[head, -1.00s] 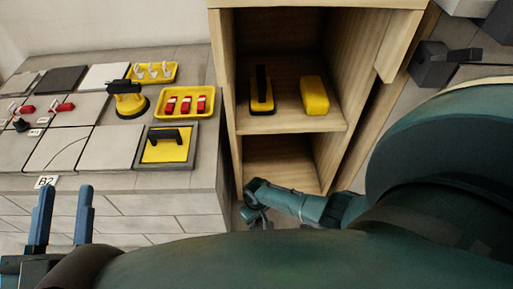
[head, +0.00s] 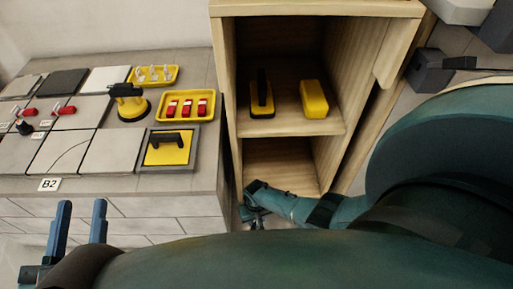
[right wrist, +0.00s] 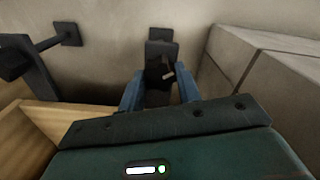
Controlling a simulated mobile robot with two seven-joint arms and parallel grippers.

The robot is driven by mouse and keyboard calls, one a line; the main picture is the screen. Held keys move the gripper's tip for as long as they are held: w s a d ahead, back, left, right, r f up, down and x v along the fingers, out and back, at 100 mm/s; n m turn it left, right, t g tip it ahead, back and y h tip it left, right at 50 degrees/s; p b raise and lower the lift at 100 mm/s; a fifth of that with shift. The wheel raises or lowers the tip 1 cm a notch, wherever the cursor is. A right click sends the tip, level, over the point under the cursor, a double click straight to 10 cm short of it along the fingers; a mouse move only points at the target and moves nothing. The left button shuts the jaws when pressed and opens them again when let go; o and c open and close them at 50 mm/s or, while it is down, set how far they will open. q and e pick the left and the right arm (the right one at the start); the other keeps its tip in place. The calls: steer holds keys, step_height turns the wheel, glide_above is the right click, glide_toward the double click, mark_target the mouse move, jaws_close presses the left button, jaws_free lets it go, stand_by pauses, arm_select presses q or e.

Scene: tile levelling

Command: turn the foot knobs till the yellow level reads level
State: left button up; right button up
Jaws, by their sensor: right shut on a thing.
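My left gripper (head: 81,222) is at the lower left of the head view, in front of the tiled block. Its two blue fingers stand apart with nothing between them. My right gripper (right wrist: 159,92) shows in the right wrist view, with its blue fingers on either side of a small dark part (right wrist: 158,70). It is shut on that part, which I cannot identify for sure as a foot knob. No level with a readable bubble shows clearly. A yellow block (head: 314,98) lies on the cabinet shelf, and I cannot tell whether it is the level.
The tiled block's top (head: 100,188) bears grey tiles, a yellow-black suction tool (head: 128,103), a tray of red clips (head: 163,121) and a black-handled yellow float (head: 168,152). A wooden cabinet (head: 229,100) stands beside it. In the wrist view, a black bar (right wrist: 38,53) projects from the wall.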

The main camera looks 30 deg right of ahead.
steer(key=shift+a, duration=0.1)
steer(key=o, duration=1)
steer(key=shift+c, duration=0.2)
steer(key=shift+r, duration=0.1)
steer(key=shift+r+p, duration=0.4)
steer(key=shift+p, duration=0.05)
arm_select(q)
steer(key=a+g+y+p, duration=0.2)
steer(key=y+p, duration=0.1)
steer(key=p, duration=0.6)
steer(key=shift+a, duration=0.25)
arm_select(e)
step_height(320, 180, up, 12)
